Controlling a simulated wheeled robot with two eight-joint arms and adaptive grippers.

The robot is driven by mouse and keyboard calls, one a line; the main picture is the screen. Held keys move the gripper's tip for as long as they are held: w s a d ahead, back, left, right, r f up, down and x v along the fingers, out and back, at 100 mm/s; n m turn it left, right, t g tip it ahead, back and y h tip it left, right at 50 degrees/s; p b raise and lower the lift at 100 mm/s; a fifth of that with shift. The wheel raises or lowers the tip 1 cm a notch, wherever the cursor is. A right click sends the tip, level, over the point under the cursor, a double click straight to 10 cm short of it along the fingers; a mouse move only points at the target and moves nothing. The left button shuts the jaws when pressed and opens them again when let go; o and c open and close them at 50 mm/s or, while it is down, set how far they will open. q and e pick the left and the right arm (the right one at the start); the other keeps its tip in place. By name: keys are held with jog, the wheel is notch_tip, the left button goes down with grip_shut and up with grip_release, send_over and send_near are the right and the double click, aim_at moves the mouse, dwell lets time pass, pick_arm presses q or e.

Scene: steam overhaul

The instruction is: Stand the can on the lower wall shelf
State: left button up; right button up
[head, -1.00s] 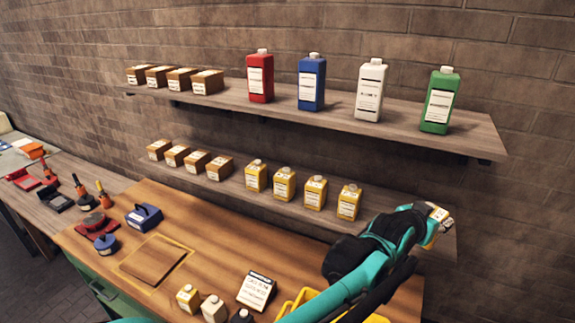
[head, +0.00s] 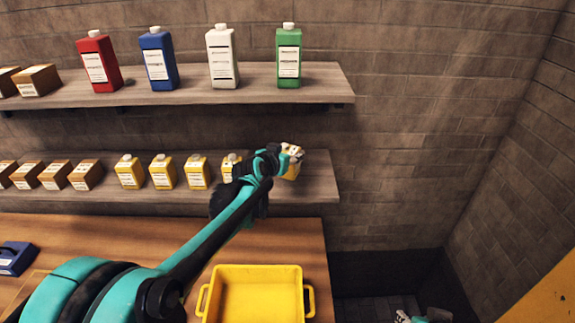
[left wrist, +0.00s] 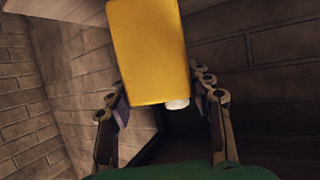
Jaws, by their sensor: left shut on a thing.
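A yellow can (head: 292,172) with a white label is in my left gripper (head: 284,158), at the right end of the lower wall shelf (head: 322,188). In the left wrist view the can (left wrist: 150,55) fills the upper middle, its white cap pointing down in the picture. The left gripper's fingers (left wrist: 160,110) lie on either side of it. Whether the can's base touches the shelf is hidden. A small teal and grey part at the bottom right of the head view may be my right gripper (head: 412,316); its jaws are not clear.
Several yellow cans (head: 163,172) and brown boxes (head: 54,174) stand left of my gripper on the lower shelf. The upper shelf (head: 200,96) overhangs with red, blue, white and green bottles. A yellow bin (head: 257,275) is on the workbench (head: 312,240) below.

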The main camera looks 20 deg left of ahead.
pick_arm(q)
notch_tip(320, 180, down, 4)
jog(key=shift+w+a+f, duration=0.1)
dwell(0.4)
jog(key=o, duration=1.1)
jog(key=shift+f+b, duration=0.15)
jog(key=shift+b, duration=0.2)
jog(key=o, duration=0.5)
jog(key=shift+c, duration=0.2)
